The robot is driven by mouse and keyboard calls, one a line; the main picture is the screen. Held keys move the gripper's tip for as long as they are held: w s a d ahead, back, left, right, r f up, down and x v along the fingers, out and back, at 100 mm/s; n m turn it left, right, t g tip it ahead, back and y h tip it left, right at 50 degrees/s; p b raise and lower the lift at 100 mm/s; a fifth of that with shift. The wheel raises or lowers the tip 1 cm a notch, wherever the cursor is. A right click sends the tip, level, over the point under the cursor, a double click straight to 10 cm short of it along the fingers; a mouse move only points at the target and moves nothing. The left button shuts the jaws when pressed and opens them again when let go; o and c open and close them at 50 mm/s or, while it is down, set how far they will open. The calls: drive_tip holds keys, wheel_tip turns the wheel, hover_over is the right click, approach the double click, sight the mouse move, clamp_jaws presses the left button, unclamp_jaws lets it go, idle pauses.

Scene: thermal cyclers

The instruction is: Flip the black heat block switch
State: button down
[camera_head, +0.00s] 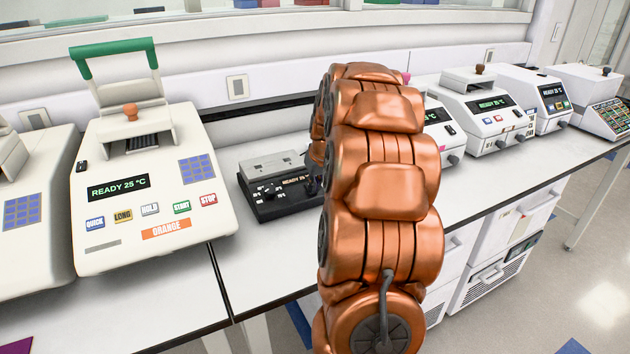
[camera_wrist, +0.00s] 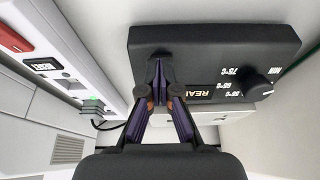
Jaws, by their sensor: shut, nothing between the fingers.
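The black heat block (camera_head: 290,203) sits on the bench, with a grey metal top and a lit READY 25 °C display; my copper arm covers its right side. In the wrist view its black front panel (camera_wrist: 205,52) fills the upper middle, with temperature marks and a round black knob (camera_wrist: 258,87) at right. My gripper (camera_wrist: 160,68) is shut and empty, its fingertips in front of the panel's left part beside the partly covered display. Whether they touch the panel I cannot tell.
A white thermal cycler (camera_head: 103,222) with a green handle and coloured buttons stands left of the block. More white cyclers (camera_head: 487,112) line the bench to the right. In the wrist view a white machine (camera_wrist: 62,45) with a red button is close at left.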

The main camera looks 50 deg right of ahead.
drive_tip(key=shift+f+t+b, duration=0.4)
drive_tip(key=shift+f+b, duration=0.15)
drive_tip(key=shift+b, duration=0.6)
drive_tip(key=shift+r, duration=0.3)
drive_tip(key=shift+r, duration=0.7)
